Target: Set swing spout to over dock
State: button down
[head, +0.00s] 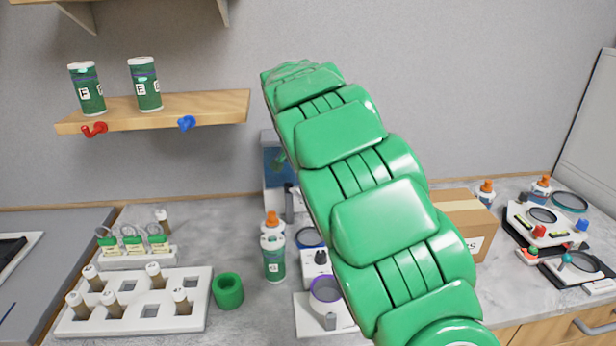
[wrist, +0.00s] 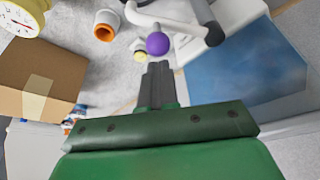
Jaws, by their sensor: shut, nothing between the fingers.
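In the wrist view, my gripper (wrist: 158,68) is shut and empty, its dark fingertips just short of a purple ball knob (wrist: 158,43). A white curved tube (wrist: 143,18) lies beside the knob and looks like the swing spout; how they join is unclear. The tube runs to a grey and white body next to a blue tank (wrist: 245,75). In the head view, the blue tank (head: 275,153) stands at the back of the counter, partly behind my green arm. My gripper cannot be made out there. I cannot tell which part is the dock.
A cardboard box (head: 460,222) stands right of my arm. A white rack (head: 190,318) with several vials lies at front left. A wooden shelf (head: 205,106) hangs above.

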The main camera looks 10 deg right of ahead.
jog(key=v, duration=0.9)
jog(key=shift+w+a, duration=0.2)
jog(key=shift+a, duration=0.15)
jog(key=s+d+f+n+g, duration=0.1)
jog(key=s+d, duration=0.3)
jog(key=s, duration=0.4)
jog(key=s+d+n+g, duration=0.1)
jog(key=s+d, duration=0.3)
jog(key=s, duration=0.4)
jog(key=s+f+n+g, duration=0.1)
jog(key=s+f, duration=0.2)
jog(key=s, duration=0.9)
jog(key=s+f+n+g+y, duration=0.1)
jog(key=s+f+n, duration=0.1)
jog(key=s, duration=1)
jog(key=s+f+n+g+y, duration=0.1)
jog(key=s+f, duration=0.3)
jog(key=s, duration=0.8)
jog(key=shift+a+f+n, duration=0.25)
jog(key=shift+f+n, duration=0.05)
jog(key=shift+n, duration=0.4)
jog(key=shift+s, duration=0.1)
